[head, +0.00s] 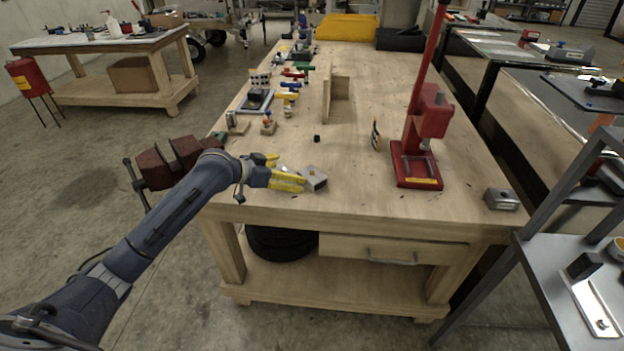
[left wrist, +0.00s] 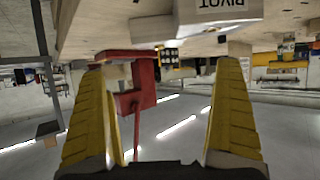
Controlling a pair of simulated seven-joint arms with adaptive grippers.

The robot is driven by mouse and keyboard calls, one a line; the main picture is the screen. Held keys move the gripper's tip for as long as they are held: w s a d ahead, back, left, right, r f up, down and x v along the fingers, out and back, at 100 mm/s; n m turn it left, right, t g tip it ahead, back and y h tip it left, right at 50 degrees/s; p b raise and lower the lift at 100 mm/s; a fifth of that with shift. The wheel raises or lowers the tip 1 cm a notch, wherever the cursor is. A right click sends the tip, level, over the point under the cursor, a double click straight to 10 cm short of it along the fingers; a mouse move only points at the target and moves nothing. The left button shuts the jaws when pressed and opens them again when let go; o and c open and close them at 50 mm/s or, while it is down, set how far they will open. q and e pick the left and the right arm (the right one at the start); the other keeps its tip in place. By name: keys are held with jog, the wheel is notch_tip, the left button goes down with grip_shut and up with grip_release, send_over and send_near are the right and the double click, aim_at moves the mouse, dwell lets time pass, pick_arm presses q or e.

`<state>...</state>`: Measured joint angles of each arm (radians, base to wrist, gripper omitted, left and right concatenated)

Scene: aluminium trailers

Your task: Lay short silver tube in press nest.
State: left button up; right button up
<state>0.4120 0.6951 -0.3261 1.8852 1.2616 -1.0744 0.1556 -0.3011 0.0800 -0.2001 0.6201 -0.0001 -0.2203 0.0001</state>
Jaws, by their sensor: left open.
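A short silver tube (head: 315,180) lies near the front edge of the wooden bench, just off my left gripper's fingertips. In the left wrist view, a pale grey piece marked PIVOT (left wrist: 222,12) shows at the top edge, outside the space between the fingers. My left gripper (head: 287,172) is low over the bench with its yellow fingers apart and empty. The red press (head: 426,120) stands to the right, with its nest (head: 416,166) at the base; the press also shows in the left wrist view (left wrist: 136,92). My right gripper is not in view.
Another silver block (head: 501,198) sits at the bench's front right corner. A small dark sign (head: 375,136) stands left of the press. A wooden upright (head: 335,95) and several small coloured parts are farther back. The bench between the tube and press is clear.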

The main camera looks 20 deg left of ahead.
aim_at(313, 172)
pick_arm(q)
jog(key=shift+x, duration=5.25)
jog(key=shift+c, duration=0.2)
jog(key=c, duration=1.3)
jog(key=shift+r, duration=0.1)
jog(key=shift+c, duration=0.7)
jog(key=shift+r, duration=0.1)
